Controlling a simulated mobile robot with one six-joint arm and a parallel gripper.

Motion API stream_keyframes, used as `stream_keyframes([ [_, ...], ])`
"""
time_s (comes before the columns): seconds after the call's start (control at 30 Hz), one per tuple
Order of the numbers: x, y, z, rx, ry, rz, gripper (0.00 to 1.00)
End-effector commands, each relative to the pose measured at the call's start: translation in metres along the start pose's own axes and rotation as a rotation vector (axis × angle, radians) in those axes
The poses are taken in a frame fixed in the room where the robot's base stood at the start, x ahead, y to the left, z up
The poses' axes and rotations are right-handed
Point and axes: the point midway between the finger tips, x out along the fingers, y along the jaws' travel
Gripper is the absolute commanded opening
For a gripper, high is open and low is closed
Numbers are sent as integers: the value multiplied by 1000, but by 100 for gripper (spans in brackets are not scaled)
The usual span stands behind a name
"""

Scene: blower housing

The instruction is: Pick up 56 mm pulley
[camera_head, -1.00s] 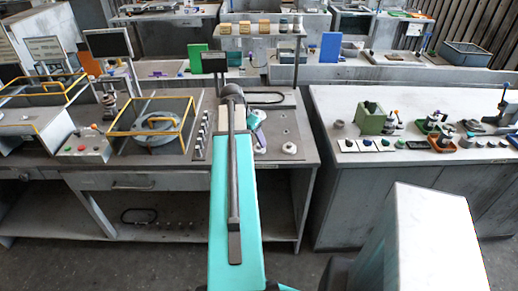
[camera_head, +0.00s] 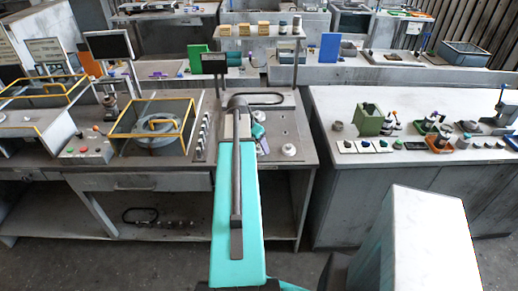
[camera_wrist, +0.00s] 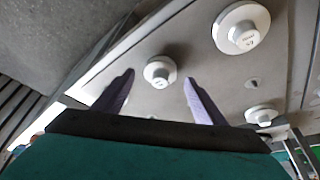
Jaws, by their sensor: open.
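Three pale stepped pulleys show in the wrist view. A small one (camera_wrist: 160,71) lies between the lines of my fingertips, a large one (camera_wrist: 241,28) is at the upper right, and another (camera_wrist: 261,115) is at the lower right. Their tops carry small marks that I cannot read surely, so I cannot tell which is the 56 mm pulley. My gripper (camera_wrist: 159,78) is open, with its two purple fingers apart and nothing held. In the head view my gripper (camera_head: 262,144) is partly hidden by my arm, above the bench; one white pulley (camera_head: 289,150) shows to its right.
A row of dark parts (camera_head: 204,135) and a yellow-framed box (camera_head: 155,125) are to the left. A gap separates the right-hand bench (camera_head: 400,100).

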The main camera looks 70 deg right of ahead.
Motion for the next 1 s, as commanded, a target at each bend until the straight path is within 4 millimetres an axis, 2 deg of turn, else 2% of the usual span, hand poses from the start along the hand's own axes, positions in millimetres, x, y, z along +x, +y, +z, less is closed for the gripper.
stream_keyframes([
  [0.2, 8, 0, 0, 1, 1, 0, 65],
  [0.73, 9, 0, 0, 0, 1, -1, 65],
  [0.77, 9, 0, 0, 0, 1, -1, 63],
  [1.0, 9, 0, 0, 0, 1, -1, 22],
])
